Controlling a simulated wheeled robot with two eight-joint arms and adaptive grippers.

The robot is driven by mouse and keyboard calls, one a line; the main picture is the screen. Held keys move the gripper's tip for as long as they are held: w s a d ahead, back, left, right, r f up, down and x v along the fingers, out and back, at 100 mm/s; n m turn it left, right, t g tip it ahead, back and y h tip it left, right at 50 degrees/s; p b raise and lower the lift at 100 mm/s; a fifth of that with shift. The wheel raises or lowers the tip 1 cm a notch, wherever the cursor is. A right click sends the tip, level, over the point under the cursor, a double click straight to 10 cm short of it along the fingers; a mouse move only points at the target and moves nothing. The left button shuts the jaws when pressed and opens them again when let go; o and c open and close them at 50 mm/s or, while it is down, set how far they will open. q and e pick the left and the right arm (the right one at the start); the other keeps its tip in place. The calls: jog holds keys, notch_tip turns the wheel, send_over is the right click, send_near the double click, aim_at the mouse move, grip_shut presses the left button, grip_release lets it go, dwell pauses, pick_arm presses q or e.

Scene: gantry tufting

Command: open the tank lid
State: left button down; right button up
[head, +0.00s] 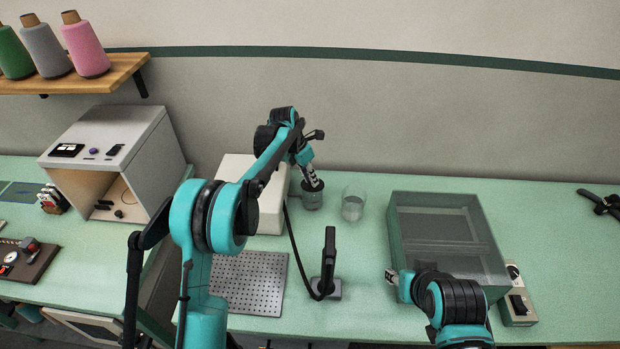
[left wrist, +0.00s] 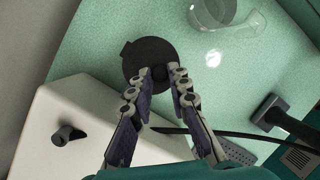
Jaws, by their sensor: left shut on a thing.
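The round dark lid (left wrist: 148,58) with a small knob is in the left wrist view, beside a white box-shaped machine. In the head view, the dark, short cylindrical tank (head: 312,201) stands on the green table just right of that machine. My left gripper (head: 311,178) reaches down onto its top. In the left wrist view, my left gripper (left wrist: 172,76) is shut on the lid's knob. The fingers cover part of the lid. I cannot tell whether the lid is seated or slightly raised. My right gripper (head: 391,277) is at the left side of a clear bin; its jaw gap is unclear.
A clear glass beaker (head: 353,204) stands close right of the tank. The white machine (head: 270,208) is on its left. A black upright handle tool (head: 328,262) with a cable, a perforated plate (head: 250,283) and a large transparent bin (head: 485,262) stand nearer. The table's right end is mostly free.

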pick_arm(q)
jog(key=w+r+g+p, duration=0.1)
jog(key=g+p, duration=0.1)
jog(key=shift+w+r+p, duration=0.25)
jog(key=shift+w+p, duration=0.15)
jog(key=shift+w+r+n+g+p, duration=0.25)
jog(key=shift+g+p, duration=0.25)
jog(key=shift+p, duration=0.25)
jog(key=shift+f+g+p, duration=0.15)
jog(key=shift+g+p, duration=0.15)
jog(key=shift+p, duration=0.1)
jog(key=shift+f, duration=0.1)
jog(key=c, duration=1.4)
grip_release()
